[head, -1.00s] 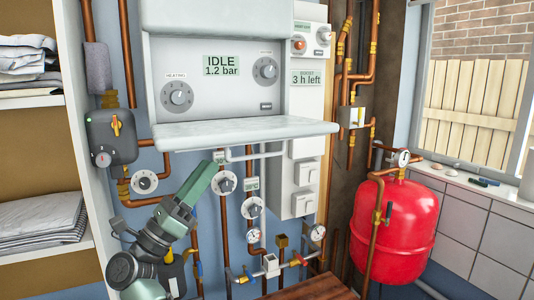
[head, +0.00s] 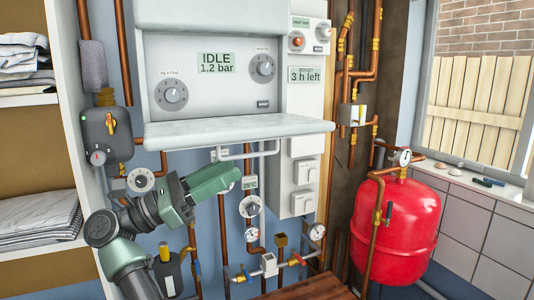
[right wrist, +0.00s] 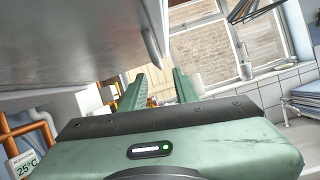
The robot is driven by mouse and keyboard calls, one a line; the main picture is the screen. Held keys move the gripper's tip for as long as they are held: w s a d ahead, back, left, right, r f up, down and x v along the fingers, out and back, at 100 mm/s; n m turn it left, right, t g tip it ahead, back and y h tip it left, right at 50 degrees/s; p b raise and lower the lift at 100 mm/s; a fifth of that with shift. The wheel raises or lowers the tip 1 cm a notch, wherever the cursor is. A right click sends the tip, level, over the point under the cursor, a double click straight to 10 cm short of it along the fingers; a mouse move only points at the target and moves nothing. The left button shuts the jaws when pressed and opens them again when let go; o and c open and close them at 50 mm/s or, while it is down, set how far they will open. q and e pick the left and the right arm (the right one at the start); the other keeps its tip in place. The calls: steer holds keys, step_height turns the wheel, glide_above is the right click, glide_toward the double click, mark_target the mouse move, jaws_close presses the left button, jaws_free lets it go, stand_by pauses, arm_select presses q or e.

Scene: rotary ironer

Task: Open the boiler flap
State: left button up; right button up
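The boiler (head: 208,75) hangs on the wall with its control panel exposed. Its pale flap (head: 240,132) is folded down and sticks out like a shelf below the panel. A bar handle (head: 250,152) shows under the flap. My green right gripper (head: 236,174) is below the flap, pointing right and apart from it. In the right wrist view, the two fingers (right wrist: 160,80) stand apart with nothing between them. The flap's grey underside (right wrist: 70,45) fills the upper left there. My left gripper is in neither view.
Copper pipes, dials and valves cover the wall below the boiler. White switch boxes (head: 304,172) are right of the gripper. Shelves with folded linen (head: 40,222) are at the left.

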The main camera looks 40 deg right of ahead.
mark_target(258, 154)
steer(key=p+x, duration=0.4)
steer(key=x, duration=0.3)
steer(key=shift+r, duration=0.15)
steer(key=shift+s+d, duration=0.1)
steer(key=shift+d, duration=0.35)
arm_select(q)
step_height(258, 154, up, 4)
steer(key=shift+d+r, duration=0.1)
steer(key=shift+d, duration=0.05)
arm_select(e)
steer(key=shift+a, duration=0.15)
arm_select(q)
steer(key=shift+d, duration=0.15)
arm_select(e)
jaws_close()
